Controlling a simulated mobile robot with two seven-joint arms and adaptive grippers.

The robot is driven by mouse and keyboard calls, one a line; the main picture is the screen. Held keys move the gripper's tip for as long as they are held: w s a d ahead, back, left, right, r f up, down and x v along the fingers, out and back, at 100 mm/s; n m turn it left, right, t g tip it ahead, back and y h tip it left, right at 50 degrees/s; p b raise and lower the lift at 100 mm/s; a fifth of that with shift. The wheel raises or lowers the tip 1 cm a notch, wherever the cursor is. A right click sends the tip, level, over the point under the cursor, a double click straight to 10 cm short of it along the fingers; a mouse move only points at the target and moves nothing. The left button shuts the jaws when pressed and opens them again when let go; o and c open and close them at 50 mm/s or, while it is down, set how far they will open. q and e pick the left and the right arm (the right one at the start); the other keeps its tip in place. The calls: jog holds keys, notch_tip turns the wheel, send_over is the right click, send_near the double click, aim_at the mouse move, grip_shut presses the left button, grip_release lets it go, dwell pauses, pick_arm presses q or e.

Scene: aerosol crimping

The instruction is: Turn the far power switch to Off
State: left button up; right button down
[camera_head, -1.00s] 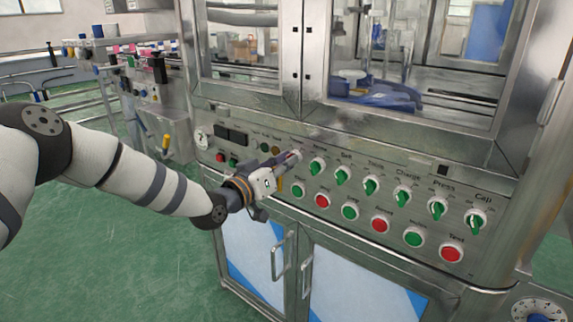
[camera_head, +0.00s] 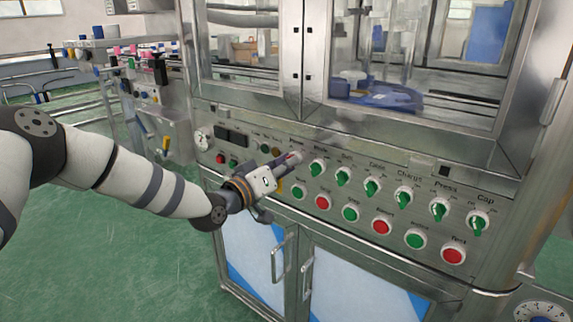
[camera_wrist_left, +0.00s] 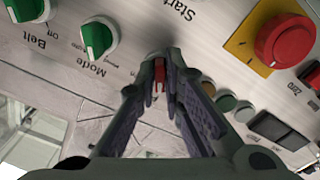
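The far power switch is mostly hidden behind my left gripper (camera_head: 294,158) in the head view, at the far end of the row of selector switches. In the left wrist view a narrow red knob (camera_wrist_left: 159,76), which looks to be this switch, sits between the fingertips of my left gripper (camera_wrist_left: 163,66). The fingers are close together, one on each side of the knob, and look shut on it. The switch's exact angle cannot be read. My right gripper is not in view.
Green selector switches (camera_head: 317,168) continue along the steel panel to the right. Green and red push buttons (camera_head: 322,202) lie below. A red emergency button (camera_wrist_left: 285,40) on a yellow plate is close by. Cabinet doors with handles (camera_head: 306,268) are underneath.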

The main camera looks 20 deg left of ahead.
pick_arm(q)
jog(key=shift+o, duration=1.4)
jog(key=v, duration=1.2)
